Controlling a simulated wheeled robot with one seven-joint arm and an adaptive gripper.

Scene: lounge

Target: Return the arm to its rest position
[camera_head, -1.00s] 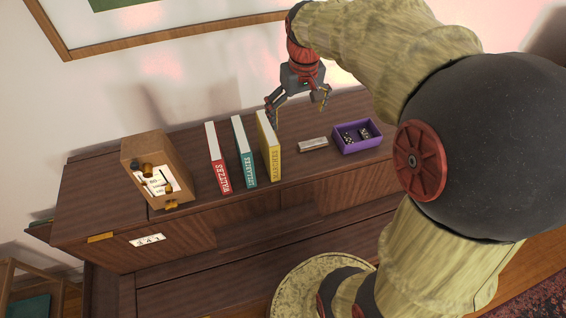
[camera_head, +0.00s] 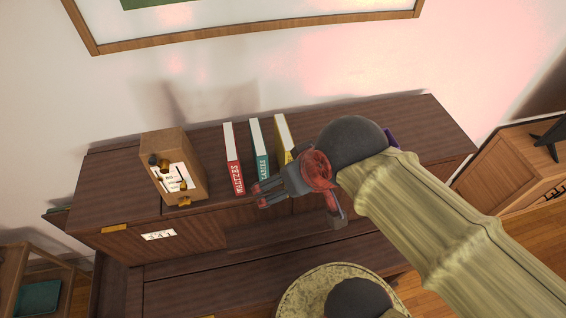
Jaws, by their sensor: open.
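My gripper (camera_head: 300,208) is in the head view, in front of the books and above the front edge of the cabinet. Its fingers are spread and nothing shows between them. My arm runs from it to the lower right and hides the right part of the cabinet top. The red book (camera_head: 232,160), the teal book (camera_head: 259,147) and the yellow book (camera_head: 284,138) stand upright in a row. The gripper covers the lower part of the yellow book and seems to overlap the foot of the teal one.
The dark wooden cabinet (camera_head: 110,185) stands against the wall. A wooden box (camera_head: 165,143) with small items stands at the left of its top. A corner of the purple tray (camera_head: 391,137) shows behind my arm. A picture frame (camera_head: 250,30) hangs above. A light wooden cabinet (camera_head: 510,170) stands at right.

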